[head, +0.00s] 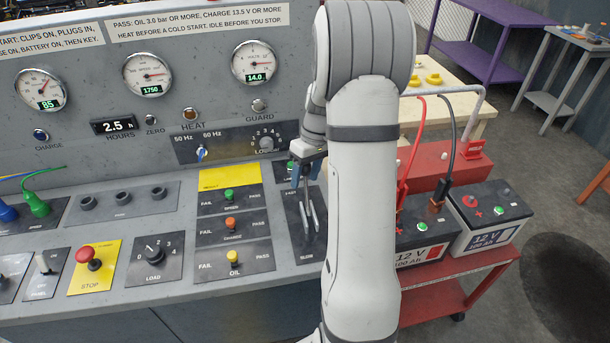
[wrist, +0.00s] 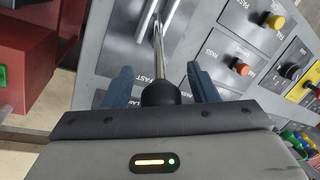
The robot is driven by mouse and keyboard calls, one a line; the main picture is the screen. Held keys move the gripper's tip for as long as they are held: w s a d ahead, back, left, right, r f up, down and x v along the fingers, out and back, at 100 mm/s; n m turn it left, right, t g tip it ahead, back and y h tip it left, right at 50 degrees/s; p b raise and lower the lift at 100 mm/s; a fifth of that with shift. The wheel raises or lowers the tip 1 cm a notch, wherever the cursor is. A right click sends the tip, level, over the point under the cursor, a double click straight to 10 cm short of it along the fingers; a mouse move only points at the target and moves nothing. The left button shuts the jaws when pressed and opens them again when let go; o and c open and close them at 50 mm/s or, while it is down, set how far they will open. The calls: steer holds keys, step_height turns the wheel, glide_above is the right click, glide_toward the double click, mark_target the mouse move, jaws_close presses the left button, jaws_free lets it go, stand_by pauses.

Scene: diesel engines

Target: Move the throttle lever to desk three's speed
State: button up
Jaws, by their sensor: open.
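The throttle lever (head: 311,212) is a thin metal rod on a dark plate (head: 297,232) marked SLOW at its near end in the head view. In the wrist view, the plate's FAST label shows beside the lever's black knob (wrist: 160,93). My gripper (head: 304,170) is open over the lever's upper end. In the wrist view, the knob lies between the two blue fingers of my gripper (wrist: 162,82), with a visible gap on each side. The speed gauge (head: 148,74) reads 1750. My gripper hides the lever's top in the head view.
PASS/FAIL switches for speed (head: 229,196), charge (head: 231,223) and oil (head: 234,257) sit left of the lever. A red stop button (head: 88,254) and a load knob (head: 155,250) are farther left. Batteries (head: 488,215) stand on a red cart (head: 470,278) to the right.

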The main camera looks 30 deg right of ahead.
steer(key=shift+a+f, duration=0.15)
steer(key=shift+f, duration=0.35)
steer(key=shift+c, duration=0.3)
jaws_close()
